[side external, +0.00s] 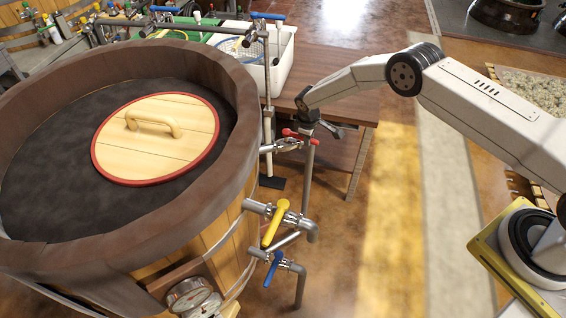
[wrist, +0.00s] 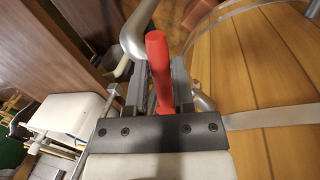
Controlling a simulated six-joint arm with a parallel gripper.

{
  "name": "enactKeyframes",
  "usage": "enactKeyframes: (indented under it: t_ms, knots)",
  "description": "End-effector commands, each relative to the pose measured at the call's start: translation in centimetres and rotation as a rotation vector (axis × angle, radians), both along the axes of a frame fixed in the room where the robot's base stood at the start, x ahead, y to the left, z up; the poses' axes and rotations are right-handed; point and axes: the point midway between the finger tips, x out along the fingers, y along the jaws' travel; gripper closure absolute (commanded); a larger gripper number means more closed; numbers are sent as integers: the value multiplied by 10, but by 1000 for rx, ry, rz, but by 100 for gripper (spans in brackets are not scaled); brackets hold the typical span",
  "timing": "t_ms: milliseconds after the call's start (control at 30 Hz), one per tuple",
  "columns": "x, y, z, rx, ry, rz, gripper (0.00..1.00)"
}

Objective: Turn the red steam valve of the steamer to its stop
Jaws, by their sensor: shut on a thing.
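The red valve handle (wrist: 160,75) lies between the two fingers of my gripper (wrist: 166,85) in the wrist view, and the fingers are shut on it. In the side external view the red valve handle (side external: 297,136) shows on a pipe at the right side of the wooden steamer (side external: 240,92). My gripper (side external: 316,126) is beside it there, small and partly dark. The steamer's wooden staves (wrist: 250,65) are close on the right in the wrist view. How far the valve is turned I cannot tell.
A yellow-handled valve (side external: 275,222) and a blue-handled valve (side external: 273,268) stick out lower on the steamer. Vertical pipes stand near my gripper. A wooden table (side external: 345,88) with a white bin (side external: 284,62) stands behind. A round lid (side external: 155,150) lies inside the steamer.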

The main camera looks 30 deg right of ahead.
Motion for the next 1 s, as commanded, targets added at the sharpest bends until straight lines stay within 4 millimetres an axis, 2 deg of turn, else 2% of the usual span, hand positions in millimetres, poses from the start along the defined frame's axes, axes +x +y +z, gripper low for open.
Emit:
enactKeyframes:
  t_ms: [700, 1000]
  knots:
    - [-10, 49, 0, 2, -1, -635, 100]
    - [-8, 62, 0, 2, -2, -805, 100]
